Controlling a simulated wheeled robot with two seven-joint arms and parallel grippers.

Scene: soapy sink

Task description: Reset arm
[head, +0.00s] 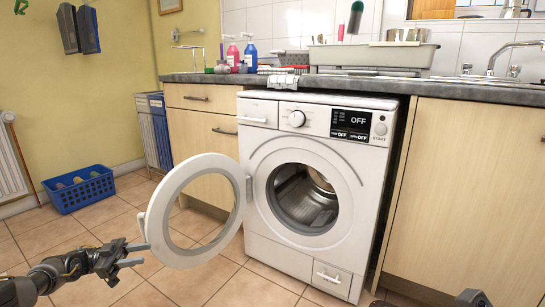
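My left gripper (139,254) reaches in from the lower left, with its two fingers apart and nothing visible between them. Its fingertips are close to the left edge of the round washing machine door (165,243); I cannot tell whether they touch it. The door stands swung wide open to the left of the white washing machine (262,187). The drum (305,200) is exposed, and no laundry shows in it. The display reads OFF.
A blue basket (80,196) stands on the tiled floor at the left, near a radiator (10,165). The counter (480,92) above the machine carries a red bottle (233,55), a blue bottle (250,56) and a grey tub (372,55). Floor before the machine is clear.

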